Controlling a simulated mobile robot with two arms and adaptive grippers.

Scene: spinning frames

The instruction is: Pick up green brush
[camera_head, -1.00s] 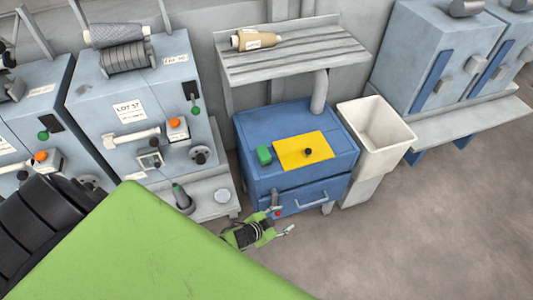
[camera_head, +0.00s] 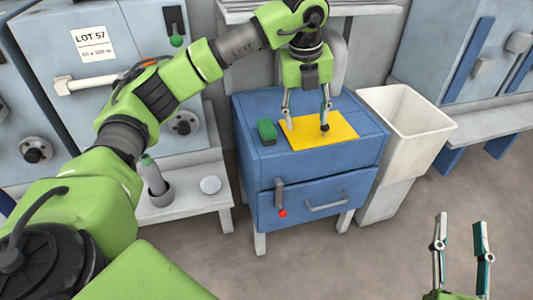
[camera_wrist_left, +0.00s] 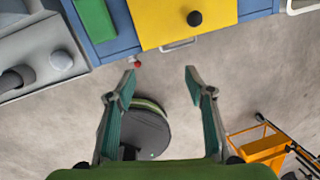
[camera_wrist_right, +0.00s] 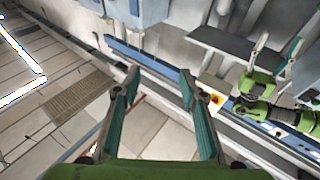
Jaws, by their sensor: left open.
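A green block, which looks like the brush (camera_head: 267,132), lies on top of the blue cabinet (camera_head: 250,105), left of a yellow plate (camera_head: 310,139). It also shows at the top left of the left wrist view (camera_wrist_left: 95,20). My left gripper (camera_head: 306,123) is open and empty, pointing down over the yellow plate, just right of the green block. Its fingers appear apart from the block. A dark knob on the plate is near its right fingertip. My right gripper (camera_head: 460,222) is open and empty at the lower right of the head view, away from the cabinet.
A white bin (camera_head: 407,115) stands right of the cabinet. On the left, a machine ledge holds a green-tipped grey item in a cup (camera_head: 152,175) and a white disc (camera_head: 210,185). A grey shelf (camera_head: 240,12) is above and behind the cabinet.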

